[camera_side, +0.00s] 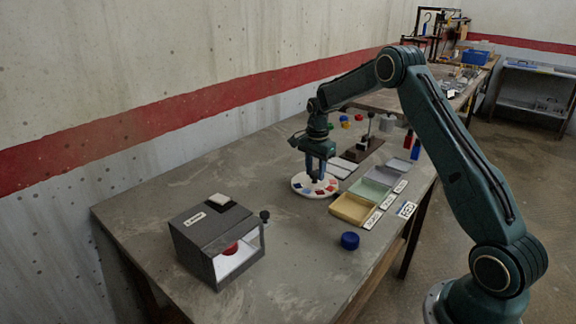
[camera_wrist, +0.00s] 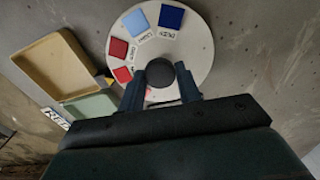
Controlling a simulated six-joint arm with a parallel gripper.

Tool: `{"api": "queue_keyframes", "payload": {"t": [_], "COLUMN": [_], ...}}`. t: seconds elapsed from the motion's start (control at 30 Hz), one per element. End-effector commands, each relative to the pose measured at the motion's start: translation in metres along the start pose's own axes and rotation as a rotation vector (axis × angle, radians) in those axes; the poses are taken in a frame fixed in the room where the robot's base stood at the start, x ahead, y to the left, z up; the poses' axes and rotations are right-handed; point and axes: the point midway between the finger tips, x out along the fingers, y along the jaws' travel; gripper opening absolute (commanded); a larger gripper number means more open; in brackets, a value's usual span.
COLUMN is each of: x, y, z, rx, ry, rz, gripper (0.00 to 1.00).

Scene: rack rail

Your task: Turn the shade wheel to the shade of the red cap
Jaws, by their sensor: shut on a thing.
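The shade wheel is a white disc flat on the table, in the side view (camera_side: 299,189) and in the wrist view (camera_wrist: 198,38). In the wrist view it carries a light blue swatch (camera_wrist: 136,22), a dark blue swatch (camera_wrist: 171,17) and two red swatches (camera_wrist: 118,47), with small lettering I cannot read. My gripper (camera_side: 318,177) points down over the wheel. In the wrist view my gripper (camera_wrist: 172,80) is shut on the wheel's dark round knob (camera_wrist: 184,75). The near part of the wheel is hidden. A red cap (camera_side: 231,249) sits inside the open-fronted dark box (camera_side: 193,238).
A blue cap (camera_side: 349,240) lies near the table's front edge. Yellow (camera_side: 352,209), green and grey trays with labels stand right of the wheel. Several small coloured caps and a dark stand (camera_side: 364,148) are farther back. Bare table lies between box and wheel.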

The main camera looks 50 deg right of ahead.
Motion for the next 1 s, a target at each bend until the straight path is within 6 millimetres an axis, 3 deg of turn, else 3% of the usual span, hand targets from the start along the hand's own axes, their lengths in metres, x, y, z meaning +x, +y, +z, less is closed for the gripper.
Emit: {"api": "queue_keyframes", "payload": {"t": [0.37,1.0], "x": [-0.0007,-0.0010], "y": [-0.0001,-0.0002], "z": [-0.0001,-0.0001], "rx": [-0.136,-0.602], "ry": [0.000,0.000], "rz": [0.000,-0.001], "gripper": [0.00,0.00]}}
